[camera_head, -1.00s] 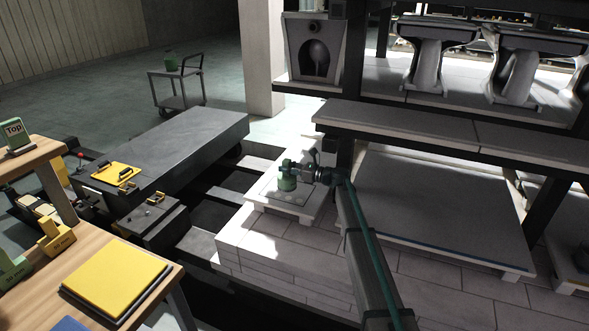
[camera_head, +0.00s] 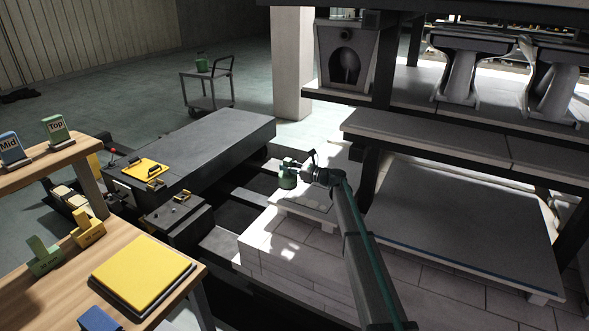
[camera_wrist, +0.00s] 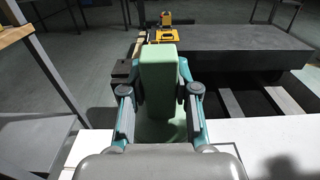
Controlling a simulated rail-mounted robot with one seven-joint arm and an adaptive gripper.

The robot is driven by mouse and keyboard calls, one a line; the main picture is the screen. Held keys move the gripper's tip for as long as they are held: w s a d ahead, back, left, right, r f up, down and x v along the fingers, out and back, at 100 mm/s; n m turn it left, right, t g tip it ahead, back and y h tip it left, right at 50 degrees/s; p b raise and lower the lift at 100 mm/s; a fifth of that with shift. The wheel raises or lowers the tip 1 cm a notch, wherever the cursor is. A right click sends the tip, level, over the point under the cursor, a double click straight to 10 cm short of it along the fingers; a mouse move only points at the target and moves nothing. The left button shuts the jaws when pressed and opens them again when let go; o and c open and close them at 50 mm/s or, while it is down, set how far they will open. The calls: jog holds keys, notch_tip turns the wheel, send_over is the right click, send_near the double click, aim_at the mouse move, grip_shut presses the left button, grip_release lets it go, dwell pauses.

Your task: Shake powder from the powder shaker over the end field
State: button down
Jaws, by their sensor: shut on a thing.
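The green powder shaker (camera_head: 288,179) is held in my gripper (camera_head: 302,171), with its body hanging at the left of the jaws in the head view. In the wrist view its block-like green top (camera_wrist: 158,80) sits between the two fingers, which press on it from both sides. The shaker looks roughly upright. A small pale slab on low supports (camera_head: 318,200), at the left end of the kiln car, seems to be the end field. The shaker appears near that slab's left edge; its exact height is unclear. I cannot make out falling powder.
A larger slab (camera_head: 460,225) lies right of a dark post, under a shelf (camera_head: 440,142). A dark platform (camera_head: 205,145) with a yellow plate (camera_head: 147,170) stands left, beyond a gap. A wooden table (camera_head: 165,240) with a yellow pad (camera_head: 142,272) is at lower left.

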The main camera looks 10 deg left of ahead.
jog(key=shift+w+a, duration=0.1)
jog(key=shift+a, duration=0.5)
jog(key=shift+d, duration=0.1)
jog(key=p+v, duration=0.2)
jog(key=v, duration=1.9)
jog(key=p+x, duration=0.1)
jog(key=x, duration=2)
jog(key=shift+w, duration=0.1)
jog(key=w, duration=0.2)
jog(key=w+d, duration=0.1)
jog(key=w, duration=0.1)
jog(key=shift+w+p, duration=0.35)
jog(key=shift+p, duration=0.05)
